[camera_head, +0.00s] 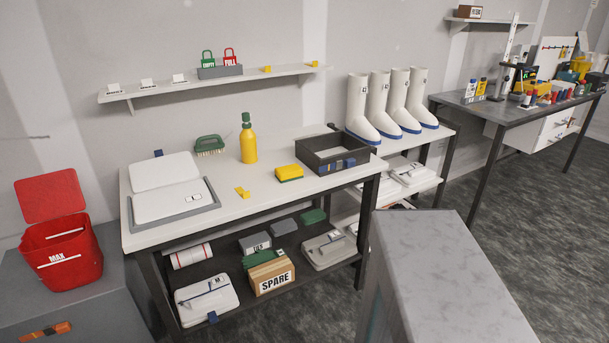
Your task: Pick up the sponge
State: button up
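A yellow sponge (289,173) lies on the white top of the workbench (235,207). It looks like a small block with a darker layer along its lower edge. It sits just left of a dark grey open bin (318,170) and right of a yellow spray bottle (248,142). A small yellow piece (242,192) lies to its left, apart from it. Nothing covers the sponge from this side. My gripper is not in view.
A green brush (209,145) and a white lidded tray (172,199) are on the bench's left part. White boots (378,105) stand on a rack at right. A pale marble-topped block (440,260) stands in front at right. The bench top before the sponge is clear.

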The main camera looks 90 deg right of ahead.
aim_at(291, 173)
jog(key=z, duration=4.45)
jog(key=i, duration=0.1)
jog(key=u, duration=3.15)
jog(key=i, duration=0.6)
jog(key=z, duration=0.15)
jog(key=k, duration=0.6)
jog(key=u, duration=0.05)
